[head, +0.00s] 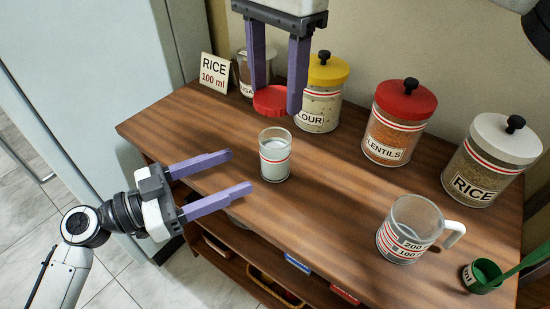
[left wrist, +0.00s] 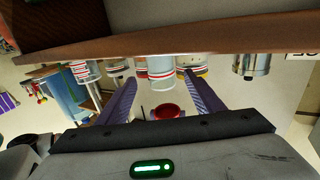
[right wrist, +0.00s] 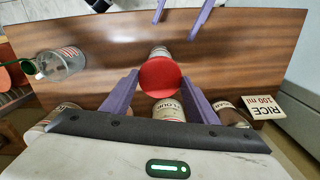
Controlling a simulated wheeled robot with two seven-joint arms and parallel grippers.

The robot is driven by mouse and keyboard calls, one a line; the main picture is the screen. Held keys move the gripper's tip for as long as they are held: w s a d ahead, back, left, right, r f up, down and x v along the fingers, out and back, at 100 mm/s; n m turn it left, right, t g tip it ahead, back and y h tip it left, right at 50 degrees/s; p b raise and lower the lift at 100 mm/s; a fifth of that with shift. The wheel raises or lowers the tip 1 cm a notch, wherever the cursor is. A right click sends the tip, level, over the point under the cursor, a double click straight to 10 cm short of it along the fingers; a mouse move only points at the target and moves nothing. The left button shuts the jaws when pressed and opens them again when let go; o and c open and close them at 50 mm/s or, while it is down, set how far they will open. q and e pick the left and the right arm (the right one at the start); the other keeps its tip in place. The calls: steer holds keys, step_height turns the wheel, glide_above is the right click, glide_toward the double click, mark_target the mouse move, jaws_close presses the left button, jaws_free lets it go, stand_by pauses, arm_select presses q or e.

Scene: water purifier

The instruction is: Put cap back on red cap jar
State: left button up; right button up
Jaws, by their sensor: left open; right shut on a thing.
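A small glass jar (head: 275,160) with white contents and red stripes stands open on the wooden table; it also shows in the left wrist view (left wrist: 161,70). My right gripper (head: 277,101) is shut on a flat red cap (head: 270,101), held above the table behind the jar in the head view. In the right wrist view the red cap (right wrist: 159,77) sits between the fingers and partly covers the jar (right wrist: 160,51). My left gripper (head: 239,171) is open and empty, its fingers pointing at the jar from the left, apart from it.
The flour jar (head: 319,105), lentils jar (head: 392,135) and white-lidded rice jar (head: 483,175) stand along the back. A sugar jar is partly hidden behind my right gripper. A measuring cup (head: 405,232) and green scoop (head: 483,275) stand right. A rice sign (head: 214,72) stands back left.

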mark_target(263, 160)
arm_select(q)
steer(key=x, duration=1)
steer(key=shift+w+d+r, duration=0.1)
steer(key=shift+w+d, duration=0.1)
steer(key=shift+d, duration=0.1)
jaws_close()
arm_select(e)
steer(key=shift+f, duration=2.5)
steer(key=shift+f, duration=0.9)
steer(key=shift+f, duration=0.55)
